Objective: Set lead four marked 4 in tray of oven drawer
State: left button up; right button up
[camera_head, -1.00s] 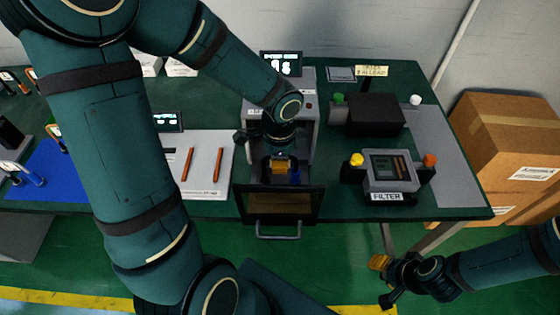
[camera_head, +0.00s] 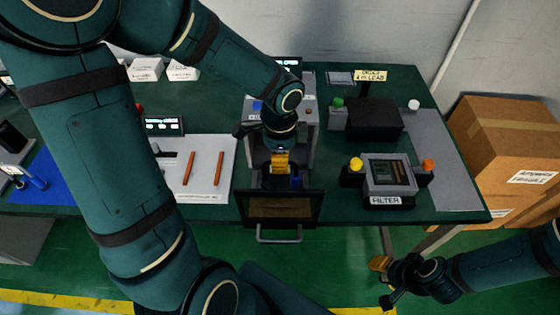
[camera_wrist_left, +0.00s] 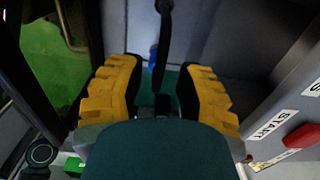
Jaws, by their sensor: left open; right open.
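The grey oven (camera_head: 309,120) stands at the middle of the table. Its front is open, with a dark-windowed panel and handle (camera_head: 279,238) sticking out toward me. My left gripper (camera_head: 280,163) is open over the tray area; it also shows in the left wrist view (camera_wrist_left: 160,75) with its yellow fingers apart. A dark thin rod (camera_wrist_left: 162,40) runs between and beyond the fingers, with a small blue part beside it. A blue spot (camera_head: 296,181) shows below the gripper in the head view. I cannot read a 4 on anything there. My right gripper (camera_head: 385,283) is open and empty, off the table.
Two orange-brown sticks (camera_head: 188,168) lie on a white board (camera_head: 210,190) left of the oven; their marks are unreadable. The filter box (camera_head: 389,175) and a black box (camera_head: 374,118) stand to the right. Cardboard boxes (camera_head: 505,140) stand beyond the table.

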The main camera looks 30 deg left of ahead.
pick_arm(q)
notch_tip(320, 180, up, 8)
jog(key=shift+r+p, duration=0.2)
jog(key=shift+p, duration=0.65)
pick_arm(e)
jog(key=shift+w+r, duration=0.2)
jog(key=shift+r, duration=0.35)
jog(key=shift+w+r, duration=0.15)
jog(key=shift+r, duration=0.35)
pick_arm(q)
jog(key=shift+d, duration=0.1)
pick_arm(e)
jog(key=shift+d, duration=0.2)
